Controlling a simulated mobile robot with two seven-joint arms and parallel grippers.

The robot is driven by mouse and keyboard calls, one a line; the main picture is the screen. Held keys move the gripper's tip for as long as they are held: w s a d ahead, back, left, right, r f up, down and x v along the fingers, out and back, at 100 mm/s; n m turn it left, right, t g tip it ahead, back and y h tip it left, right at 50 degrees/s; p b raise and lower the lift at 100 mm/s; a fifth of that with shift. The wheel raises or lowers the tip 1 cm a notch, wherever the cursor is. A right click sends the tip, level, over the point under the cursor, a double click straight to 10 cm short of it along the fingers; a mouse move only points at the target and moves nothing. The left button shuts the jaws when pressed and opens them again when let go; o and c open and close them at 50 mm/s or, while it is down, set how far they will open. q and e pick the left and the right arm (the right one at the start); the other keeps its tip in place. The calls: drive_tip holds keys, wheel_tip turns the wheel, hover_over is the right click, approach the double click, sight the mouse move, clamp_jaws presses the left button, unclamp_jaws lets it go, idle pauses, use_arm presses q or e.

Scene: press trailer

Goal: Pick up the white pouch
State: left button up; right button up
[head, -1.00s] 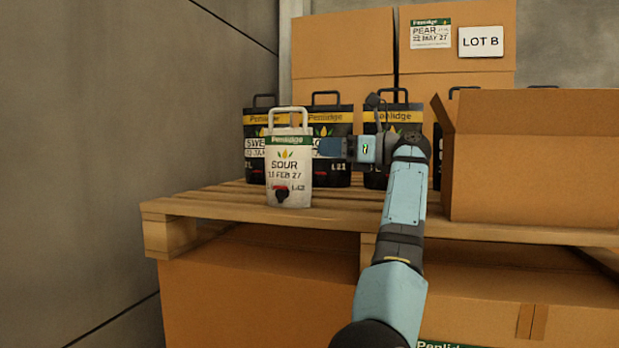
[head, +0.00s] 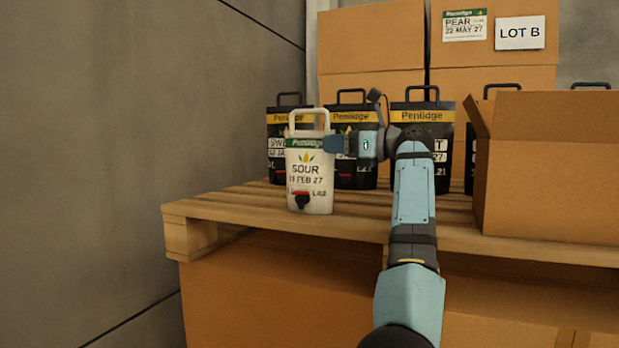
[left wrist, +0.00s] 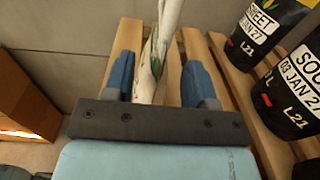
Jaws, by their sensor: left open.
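The white pouch (head: 311,180), labelled SOUR, stands upright on the front of the wooden pallet (head: 330,217), with a white handle on top and a dark tap low on its front. My left gripper (head: 335,144) reaches it from the right, near its upper right edge. In the left wrist view the two blue fingers of my left gripper (left wrist: 161,80) are apart, with the white pouch (left wrist: 160,50) between them, seen edge-on. Gaps show beside it, wider on the right. My right gripper is in neither view.
Several black pouches (head: 422,145) stand behind the white one; two also show at right in the left wrist view (left wrist: 290,88). An open cardboard box (head: 550,165) sits at right on the pallet. Stacked boxes (head: 370,45) stand behind. A grey wall (head: 220,90) is at left.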

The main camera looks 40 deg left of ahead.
sight(320, 148)
use_arm(q)
drive_tip(key=a, duration=0.1)
drive_tip(key=a+p, duration=0.1)
drive_tip(key=a, duration=0.2)
drive_tip(key=shift+s+a+f, duration=0.15)
drive_tip(key=shift+s+f, duration=0.05)
drive_tip(key=shift+s, duration=0.1)
drive_tip(key=shift+d+r, duration=0.1)
drive_tip(key=shift+d, duration=0.15)
drive_tip(key=c, duration=0.5)
clamp_jaws()
drive_tip(key=shift+a, duration=0.1)
